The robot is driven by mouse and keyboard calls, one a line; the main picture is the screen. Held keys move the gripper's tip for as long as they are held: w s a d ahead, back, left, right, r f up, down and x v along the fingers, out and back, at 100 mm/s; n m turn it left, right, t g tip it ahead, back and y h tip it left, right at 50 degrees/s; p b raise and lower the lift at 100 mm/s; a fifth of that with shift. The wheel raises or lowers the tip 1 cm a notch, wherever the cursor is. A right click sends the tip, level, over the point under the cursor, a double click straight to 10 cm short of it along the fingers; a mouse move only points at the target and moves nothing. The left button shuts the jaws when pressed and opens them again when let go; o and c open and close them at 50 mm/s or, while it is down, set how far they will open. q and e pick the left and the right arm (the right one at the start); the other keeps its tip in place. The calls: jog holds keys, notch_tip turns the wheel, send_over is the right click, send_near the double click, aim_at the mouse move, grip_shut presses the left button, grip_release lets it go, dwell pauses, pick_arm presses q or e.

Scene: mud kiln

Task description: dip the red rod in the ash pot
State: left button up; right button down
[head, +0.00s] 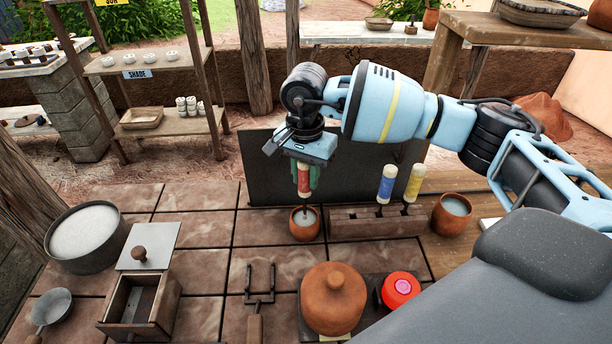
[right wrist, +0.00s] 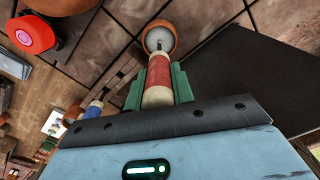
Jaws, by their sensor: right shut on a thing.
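The red rod (head: 304,182) hangs upright from my right gripper (head: 305,172), whose green fingers are shut on it. In the right wrist view the red rod (right wrist: 157,75) sits between the green fingers (right wrist: 158,88). Its thin dark lower end is at the mouth of a small terracotta pot (head: 305,233) with pale grey contents. The pot also shows in the right wrist view (right wrist: 172,28). I cannot tell whether the tip touches the contents. A second terracotta pot (head: 452,222) with pale contents stands to the right. Neither pot is labelled. My left gripper is out of view.
A brick rack (head: 377,226) holds a blue rod (head: 386,184) and a yellow rod (head: 415,183) beside the pot. A dark panel (head: 270,175) stands behind. In front are a lidded clay jar (head: 334,300), a red button (head: 401,287), a wooden box (head: 140,304) and a dark basin (head: 58,258).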

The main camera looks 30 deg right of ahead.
jog(key=shift+r+p, duration=1.15)
jog(key=shift+r, duration=3.05)
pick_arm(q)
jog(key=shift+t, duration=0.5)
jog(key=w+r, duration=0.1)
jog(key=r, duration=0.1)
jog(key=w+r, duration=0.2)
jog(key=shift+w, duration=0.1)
pick_arm(e)
jog(key=shift+s+f, duration=0.1)
